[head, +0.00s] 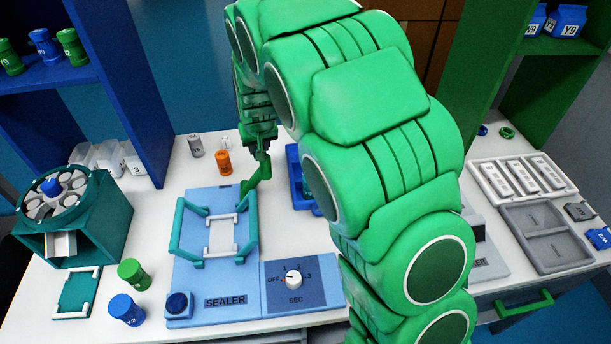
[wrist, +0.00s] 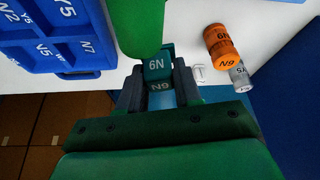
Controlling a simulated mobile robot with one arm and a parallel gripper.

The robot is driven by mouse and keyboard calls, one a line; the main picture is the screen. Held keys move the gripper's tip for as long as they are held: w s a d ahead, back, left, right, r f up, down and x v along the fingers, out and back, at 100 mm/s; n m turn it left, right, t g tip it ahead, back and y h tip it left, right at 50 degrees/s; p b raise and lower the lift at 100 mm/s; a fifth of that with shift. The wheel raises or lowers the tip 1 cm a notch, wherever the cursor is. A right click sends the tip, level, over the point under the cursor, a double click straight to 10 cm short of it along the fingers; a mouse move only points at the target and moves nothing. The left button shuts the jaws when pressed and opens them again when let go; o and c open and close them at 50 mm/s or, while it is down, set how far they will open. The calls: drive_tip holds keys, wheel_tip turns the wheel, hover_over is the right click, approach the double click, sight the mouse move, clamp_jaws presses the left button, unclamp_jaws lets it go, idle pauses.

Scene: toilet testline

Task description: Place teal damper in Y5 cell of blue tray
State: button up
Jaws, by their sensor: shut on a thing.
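My gripper (wrist: 158,88) is shut on a small teal piece (wrist: 158,66) marked N9, which I take for the teal damper. In the head view, my gripper (head: 260,146) is above the back of the table, between the orange cylinder and the blue tray (head: 296,180). A long green piece (head: 258,172) slants down below it; I cannot tell how it is attached. My arm hides much of the tray. In the wrist view, the tray (wrist: 62,66) is at upper left with labels including Y5 and N7, cut by the frame edge.
An orange cylinder (head: 223,162) and a grey one (head: 195,146) stand at the back. The blue sealer (head: 225,280) with a teal frame (head: 180,228) is in front. A green rotary holder (head: 85,225) stands left; grey trays (head: 545,232) lie right.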

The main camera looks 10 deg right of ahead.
drive_tip(key=m, duration=0.2)
approach(300, 176)
drive_tip(key=w+d+r, duration=0.1)
drive_tip(key=w+d, duration=0.1)
drive_tip(key=d, duration=0.3)
drive_tip(key=w+a+r+n+g+y, duration=0.2)
drive_tip(key=a+r+n+g+y, duration=0.15)
drive_tip(key=n, duration=1.35)
drive_tip(key=shift+n+g, duration=0.3)
drive_tip(key=shift+g, duration=0.15)
drive_tip(key=shift+s+a+f, duration=0.1)
drive_tip(key=shift+a+f, duration=0.05)
drive_tip(key=shift+f, duration=2.25)
drive_tip(key=shift+s+a+f, duration=0.1)
drive_tip(key=shift+a+f, duration=0.05)
drive_tip(key=shift+f, duration=2.25)
drive_tip(key=o, duration=0.7)
drive_tip(key=shift+f, duration=0.1)
drive_tip(key=shift+o, duration=0.2)
drive_tip(key=v, duration=1.2)
drive_tip(key=shift+r, duration=0.25)
